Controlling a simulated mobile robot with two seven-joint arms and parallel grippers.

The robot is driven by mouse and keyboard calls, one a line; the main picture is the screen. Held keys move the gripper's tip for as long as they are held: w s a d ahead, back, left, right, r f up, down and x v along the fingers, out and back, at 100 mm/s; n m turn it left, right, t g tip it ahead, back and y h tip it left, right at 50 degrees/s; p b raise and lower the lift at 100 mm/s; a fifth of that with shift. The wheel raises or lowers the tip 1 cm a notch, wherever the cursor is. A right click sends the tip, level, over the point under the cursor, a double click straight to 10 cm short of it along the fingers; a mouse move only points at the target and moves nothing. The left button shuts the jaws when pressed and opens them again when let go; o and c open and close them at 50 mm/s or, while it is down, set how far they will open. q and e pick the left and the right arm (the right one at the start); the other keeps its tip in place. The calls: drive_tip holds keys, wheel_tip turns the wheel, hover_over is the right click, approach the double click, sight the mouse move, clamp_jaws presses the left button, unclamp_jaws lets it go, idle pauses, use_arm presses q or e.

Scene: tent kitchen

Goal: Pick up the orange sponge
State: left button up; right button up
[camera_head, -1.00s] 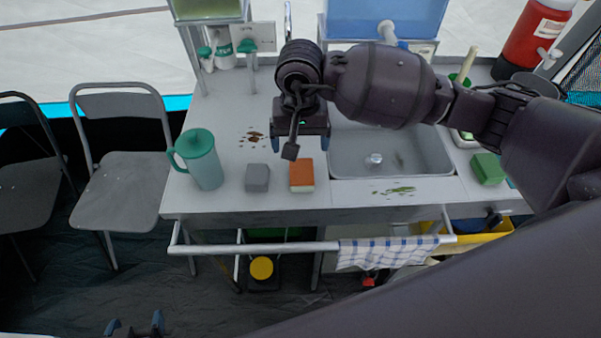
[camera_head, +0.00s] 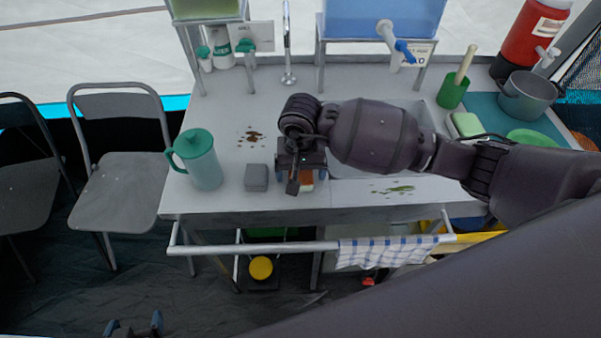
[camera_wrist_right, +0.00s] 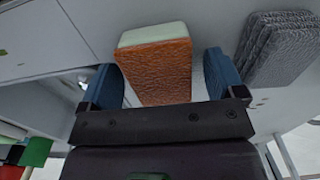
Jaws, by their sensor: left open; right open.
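The orange sponge (camera_head: 307,181) lies on the grey counter (camera_head: 225,202), mostly hidden under my right gripper (camera_head: 301,176) in the head view. In the right wrist view the orange sponge (camera_wrist_right: 158,72), with a pale layer on one end, lies between the two blue fingers of my right gripper (camera_wrist_right: 163,80). The fingers are open, with a gap visible on each side of the sponge. My left gripper (camera_head: 134,328) shows only its blue fingertips at the bottom edge of the head view, away from the counter, open.
A grey sponge (camera_head: 256,177) lies just left of the orange one, and it also shows in the right wrist view (camera_wrist_right: 280,48). A teal pitcher (camera_head: 200,160) stands further left. The sink is partly hidden behind my right arm. A rail with a checked towel (camera_head: 375,253) runs along the front.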

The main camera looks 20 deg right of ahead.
drive_tip(key=shift+c, duration=0.4)
drive_tip(key=c, duration=0.9)
drive_tip(key=shift+r, duration=0.1)
wheel_tip(320, 180, up, 20)
drive_tip(key=shift+p, duration=0.3)
drive_tip(key=o, duration=0.3)
drive_tip(key=shift+c, duration=1.2)
drive_tip(key=shift+f, duration=0.2)
